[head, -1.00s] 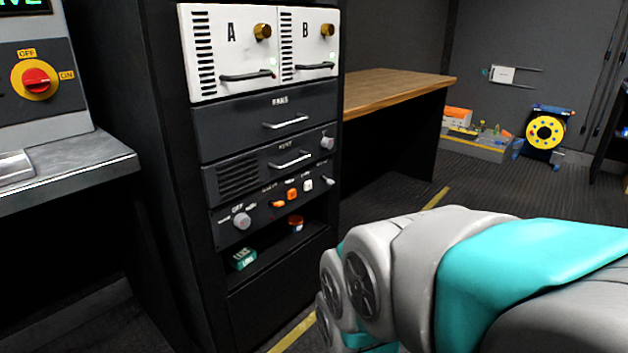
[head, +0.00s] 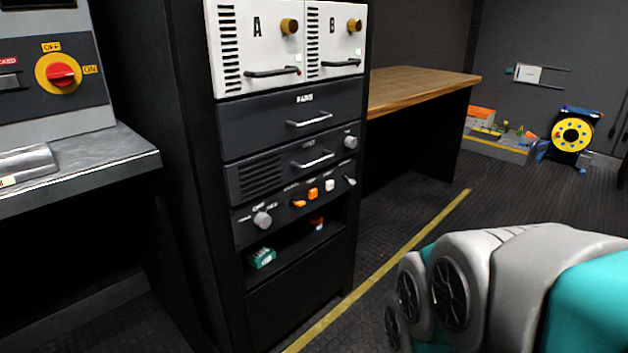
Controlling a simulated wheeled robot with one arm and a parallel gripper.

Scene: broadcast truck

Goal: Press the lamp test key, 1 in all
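The rack's lower control panel (head: 285,213) is in the middle of the head view. It carries a grey rotary knob (head: 262,220), an orange rocker or key (head: 299,203), a square orange key (head: 313,194), a white key (head: 330,185) and a small lever (head: 349,181). The labels above them are too small to read, so I cannot tell which is the lamp test key. My arm shows at the lower right, apart from the rack. My gripper is out of view.
A grey console (head: 80,165) with a red switch (head: 61,75) stands left. A wooden bench (head: 420,85) is right of the rack. Floor before the rack's right side is clear.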

